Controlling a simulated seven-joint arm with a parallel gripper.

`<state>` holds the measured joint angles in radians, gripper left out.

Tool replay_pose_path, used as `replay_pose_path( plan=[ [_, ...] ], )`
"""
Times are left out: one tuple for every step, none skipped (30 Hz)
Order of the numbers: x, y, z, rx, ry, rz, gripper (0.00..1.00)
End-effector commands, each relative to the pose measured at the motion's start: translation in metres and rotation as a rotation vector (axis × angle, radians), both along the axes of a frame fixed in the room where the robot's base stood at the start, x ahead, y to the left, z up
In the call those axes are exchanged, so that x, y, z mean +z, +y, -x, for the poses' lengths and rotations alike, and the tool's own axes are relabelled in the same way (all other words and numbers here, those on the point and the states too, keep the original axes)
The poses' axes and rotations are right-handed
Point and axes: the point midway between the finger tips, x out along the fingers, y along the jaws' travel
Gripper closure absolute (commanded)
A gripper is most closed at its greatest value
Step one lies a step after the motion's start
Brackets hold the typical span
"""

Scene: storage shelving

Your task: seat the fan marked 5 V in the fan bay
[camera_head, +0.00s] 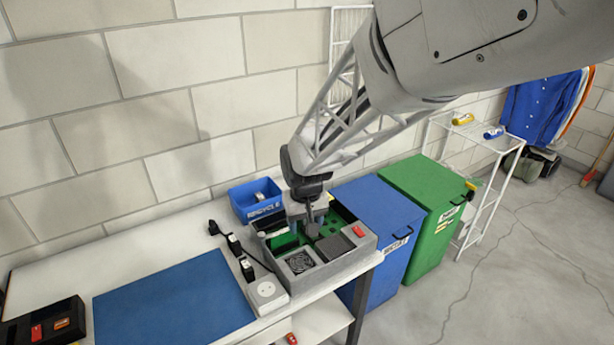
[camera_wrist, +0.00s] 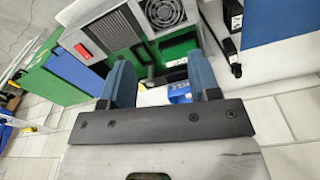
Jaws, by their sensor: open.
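A grey open-topped case (camera_head: 338,263) with a green board inside stands at the table's right end. A round black fan grille (camera_head: 300,262) in a grey square frame sits in its front left corner, and the fan also shows at the top of the wrist view (camera_wrist: 165,12). No 5 V mark is readable, and I cannot tell which opening is the fan bay. My gripper (camera_head: 307,215) is over the back part of the case, pointing down. In the wrist view its two blue fingers (camera_wrist: 162,78) are apart, with no fan between them. The arm hides part of the case.
A blue recycle bin (camera_head: 256,201) stands behind the case. Black plugs (camera_head: 247,270) and a white socket box (camera_head: 266,293) lie left of it. A blue mat (camera_head: 170,303) is clear. Blue (camera_head: 378,215) and green (camera_head: 425,205) lidded bins stand right.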

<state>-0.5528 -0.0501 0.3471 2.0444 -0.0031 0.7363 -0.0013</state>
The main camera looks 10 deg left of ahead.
Motion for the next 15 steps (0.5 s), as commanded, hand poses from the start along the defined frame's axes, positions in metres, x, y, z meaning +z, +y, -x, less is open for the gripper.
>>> replay_pose_path(
  plan=[
    [-0.012,0.017,-0.001,0.021,0.008,0.005,0.44],
    [-0.018,0.026,-0.002,0.034,0.01,0.007,0.44],
    [-0.026,0.038,-0.003,0.048,0.013,0.008,0.44],
    [-0.034,0.047,-0.003,0.06,0.017,0.01,0.44],
    [-0.04,0.056,-0.003,0.072,0.019,0.012,0.44],
    [-0.048,0.068,-0.003,0.087,0.023,0.015,0.44],
    [-0.055,0.077,-0.002,0.099,0.026,0.017,0.44],
    [-0.062,0.086,-0.002,0.11,0.029,0.019,0.44],
    [-0.072,0.098,0.0,0.125,0.033,0.022,0.44],
    [-0.078,0.106,0.001,0.136,0.034,0.023,0.44],
    [-0.085,0.115,0.002,0.146,0.037,0.025,0.44],
    [-0.093,0.125,0.003,0.16,0.039,0.027,0.44],
    [-0.099,0.132,0.005,0.169,0.041,0.029,0.44],
    [-0.105,0.138,0.006,0.177,0.044,0.031,0.44],
    [-0.112,0.146,0.008,0.188,0.046,0.032,0.44]
  ],
)
